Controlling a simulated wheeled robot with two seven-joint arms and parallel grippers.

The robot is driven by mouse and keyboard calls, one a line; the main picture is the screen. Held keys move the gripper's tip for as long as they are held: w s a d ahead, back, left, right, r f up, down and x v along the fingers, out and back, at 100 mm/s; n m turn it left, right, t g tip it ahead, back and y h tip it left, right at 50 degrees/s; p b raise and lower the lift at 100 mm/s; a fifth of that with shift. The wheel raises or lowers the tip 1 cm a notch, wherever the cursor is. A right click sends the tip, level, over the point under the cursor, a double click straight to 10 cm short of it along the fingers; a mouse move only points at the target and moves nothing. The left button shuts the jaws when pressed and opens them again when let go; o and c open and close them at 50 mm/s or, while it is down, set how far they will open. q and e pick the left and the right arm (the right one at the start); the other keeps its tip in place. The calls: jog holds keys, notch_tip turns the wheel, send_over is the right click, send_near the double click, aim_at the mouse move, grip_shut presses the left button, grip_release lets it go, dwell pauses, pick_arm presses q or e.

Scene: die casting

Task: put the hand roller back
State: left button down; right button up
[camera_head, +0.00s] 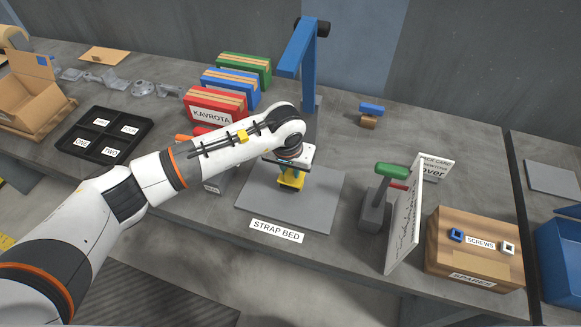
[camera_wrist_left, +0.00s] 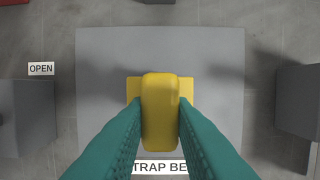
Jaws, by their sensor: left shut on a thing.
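My left gripper (camera_head: 291,167) is over the grey strap bed (camera_head: 323,208) in the head view. Its teal fingers (camera_wrist_left: 160,112) are shut on the sides of a yellow-handled tool, which I take for the hand roller (camera_head: 290,183). The yellow handle (camera_wrist_left: 160,88) shows from above in the left wrist view, with a wider yellow part below it. The tool's dark underside is mostly hidden, and I cannot tell whether it touches the bed. My right gripper is not in view.
A green-handled tool (camera_head: 391,170) stands in a grey holder (camera_head: 375,212) beside an upright white board (camera_head: 405,223). A wooden screws box (camera_head: 440,238) is at the right. A blue post (camera_head: 308,75), stacked coloured boxes (camera_head: 230,88) and a black tray (camera_head: 143,129) stand around the bed.

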pick_arm(q)
jog(key=shift+f, duration=0.6)
jog(key=shift+f, duration=0.1)
jog(key=shift+f, duration=0.15)
jog(key=c, duration=1.3)
grip_release()
jog(key=shift+o, duration=0.2)
jog(key=shift+r, duration=0.25)
jog(key=b+v, duration=0.1)
jog(key=v, duration=0.6)
jog(key=shift+r+b, duration=0.2)
jog(key=shift+b, duration=0.2)
jog(key=shift+s+f, duration=0.1)
jog(key=shift+s, duration=0.05)
